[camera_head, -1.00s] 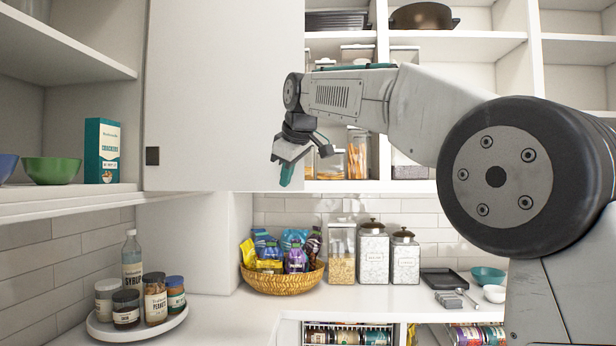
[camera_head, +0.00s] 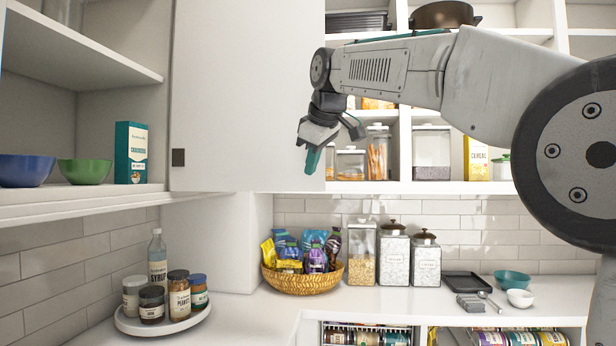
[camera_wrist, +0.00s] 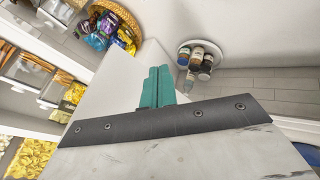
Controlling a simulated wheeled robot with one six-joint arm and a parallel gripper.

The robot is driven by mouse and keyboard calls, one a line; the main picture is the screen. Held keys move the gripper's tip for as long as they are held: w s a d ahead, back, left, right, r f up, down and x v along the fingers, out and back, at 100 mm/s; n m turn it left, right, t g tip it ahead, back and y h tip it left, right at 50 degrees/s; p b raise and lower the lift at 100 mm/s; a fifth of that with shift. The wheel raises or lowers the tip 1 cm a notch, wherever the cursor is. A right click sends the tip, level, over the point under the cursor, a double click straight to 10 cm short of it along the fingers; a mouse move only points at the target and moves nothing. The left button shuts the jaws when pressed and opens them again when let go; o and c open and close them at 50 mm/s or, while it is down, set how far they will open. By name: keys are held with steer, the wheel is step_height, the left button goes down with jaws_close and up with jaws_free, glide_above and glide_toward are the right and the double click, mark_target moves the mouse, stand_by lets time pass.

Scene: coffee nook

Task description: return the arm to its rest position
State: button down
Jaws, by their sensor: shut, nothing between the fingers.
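My gripper (camera_head: 314,158) hangs in the upper middle of the head view, in front of the white cabinet door's (camera_head: 245,90) right edge. It points downward and a little left. In the wrist view its teal fingers (camera_wrist: 157,88) lie together with nothing between them. My arm reaches in from the right, with its forearm nearly level.
A wicker basket (camera_head: 300,284) of snack packs and several canisters (camera_head: 393,255) stand on the counter below. A white turntable (camera_head: 165,322) with jars is at the lower left. Left shelves hold bowls (camera_head: 84,171) and a crackers box (camera_head: 131,152). Shelves with jars are behind my arm.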

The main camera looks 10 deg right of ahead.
step_height(320, 180, up, 4)
steer(key=s+d, duration=0.2)
steer(key=d, duration=0.1)
steer(key=s+d+f+m+g, duration=0.1)
steer(key=s+d+f+m, duration=0.15)
steer(key=f, duration=0.45)
steer(key=s+d+f+m+g, duration=0.1)
steer(key=s+f+m+g, duration=0.2)
steer(key=f, duration=0.4)
steer(key=s+d+f+m, duration=0.2)
steer(key=s+d+f, duration=0.1)
steer(key=s+f, duration=0.5)
steer(key=s+d+f+m+g+h, duration=0.1)
steer(key=s+d+f, duration=0.3)
steer(key=s+f, duration=0.5)
steer(key=s+d+f+m, duration=0.3)
steer(key=s+f, duration=0.5)
steer(key=s, duration=0.9)
steer(key=shift+s+d+f+g+h, duration=0.15)
steer(key=shift+s+f+g+h, duration=0.15)
steer(key=shift+s+g, duration=0.1)
